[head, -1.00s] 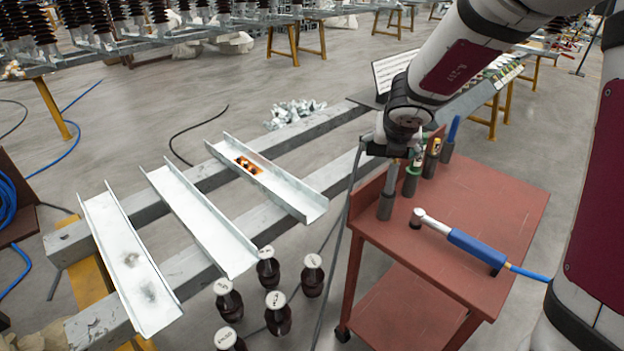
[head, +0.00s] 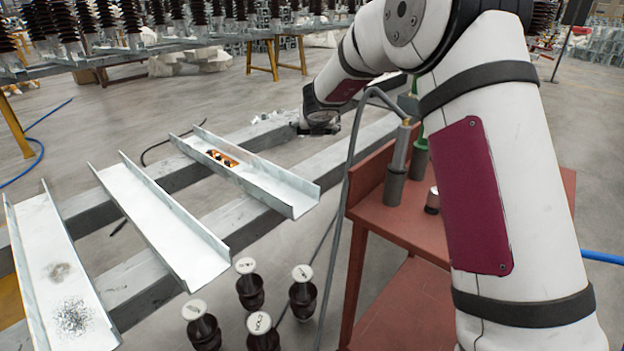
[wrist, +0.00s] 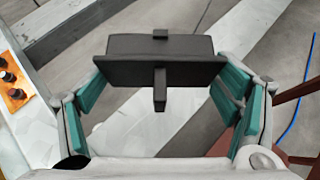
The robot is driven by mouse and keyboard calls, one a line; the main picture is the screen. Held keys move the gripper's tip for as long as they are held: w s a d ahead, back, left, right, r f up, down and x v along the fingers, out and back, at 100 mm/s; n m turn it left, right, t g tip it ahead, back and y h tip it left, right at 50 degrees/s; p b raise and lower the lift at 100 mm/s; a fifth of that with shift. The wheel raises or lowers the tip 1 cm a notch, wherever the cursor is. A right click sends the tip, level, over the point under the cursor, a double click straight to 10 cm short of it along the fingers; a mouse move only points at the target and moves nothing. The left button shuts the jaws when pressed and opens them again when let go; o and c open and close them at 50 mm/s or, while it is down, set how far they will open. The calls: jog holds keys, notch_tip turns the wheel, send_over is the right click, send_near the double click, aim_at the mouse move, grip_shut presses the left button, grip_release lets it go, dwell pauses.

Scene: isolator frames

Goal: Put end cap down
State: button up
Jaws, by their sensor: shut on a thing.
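The end cap (wrist: 165,62), a dark grey flat-faced piece with a short tab at its front and a small block on top, is between the teal-padded fingers of my gripper (wrist: 163,88). My gripper is shut on it and holds it level in the wrist view. In the head view my gripper (head: 318,124) is small and dark, above the grey beams, to the right of the nearest steel channel. The end cap cannot be made out clearly there.
Three steel channels lie across the beams; the right one (head: 285,190) holds an orange patch with dark round parts (head: 222,158). Several dark insulators (head: 250,290) stand on the floor in front. A red cart (head: 375,215) with tool holders stands right. A hose (head: 350,160) hangs beside it.

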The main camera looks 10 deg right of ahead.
jog(key=shift+w+a+f, duration=0.15)
jog(key=shift+w+f, duration=0.1)
jog(key=shift+s+f, duration=0.25)
jog(key=shift+f, duration=0.2)
notch_tip(320, 180, down, 9)
jog(key=b, duration=0.7)
jog(key=shift+f, duration=0.1)
jog(key=shift+f+b, duration=0.15)
jog(key=shift+b, duration=0.2)
jog(key=o, duration=1.2)
